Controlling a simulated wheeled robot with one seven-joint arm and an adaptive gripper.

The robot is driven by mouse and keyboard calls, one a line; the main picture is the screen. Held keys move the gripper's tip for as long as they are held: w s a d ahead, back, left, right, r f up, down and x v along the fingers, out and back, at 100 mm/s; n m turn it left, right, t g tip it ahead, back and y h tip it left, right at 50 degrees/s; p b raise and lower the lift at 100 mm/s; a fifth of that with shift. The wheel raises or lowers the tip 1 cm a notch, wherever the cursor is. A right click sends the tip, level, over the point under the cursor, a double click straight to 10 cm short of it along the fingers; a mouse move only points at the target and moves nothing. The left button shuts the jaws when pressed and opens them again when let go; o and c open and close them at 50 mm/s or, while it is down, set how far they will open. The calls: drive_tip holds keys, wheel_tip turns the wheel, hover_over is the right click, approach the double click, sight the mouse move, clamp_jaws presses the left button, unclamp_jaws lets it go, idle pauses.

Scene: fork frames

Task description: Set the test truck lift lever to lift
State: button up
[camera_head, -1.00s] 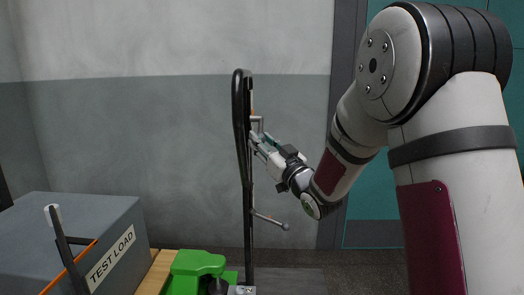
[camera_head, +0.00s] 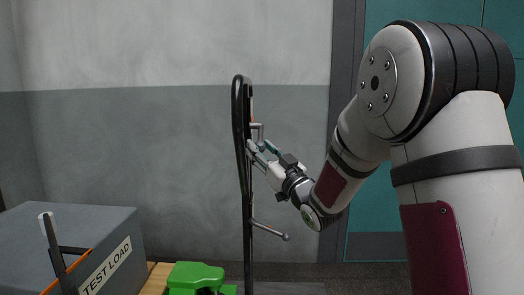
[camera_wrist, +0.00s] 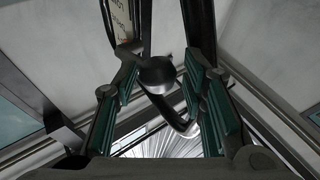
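The test truck's tall black handle (camera_head: 248,190) stands in the middle of the head view. A short grey bent lever (camera_head: 257,128) projects from its upper right side. Another thin rod (camera_head: 268,230) with a ball end projects lower down. My gripper (camera_head: 254,148) is at the upper lever, right of the handle. In the wrist view, my gripper's green-padded fingers are spread. A dark round-ended lever part (camera_wrist: 157,72) lies between them, with gaps visible on both sides. I cannot tell whether either pad touches it. Which lever position is set cannot be read.
A grey box marked TEST LOAD (camera_head: 88,235) stands at the lower left, on wooden boards (camera_head: 157,274). The truck's green body (camera_head: 194,278) is at the bottom. A grey wall (camera_head: 180,160) is behind and a teal door (camera_head: 376,215) is at the right.

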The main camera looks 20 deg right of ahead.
drive_tip(key=v, duration=1.2)
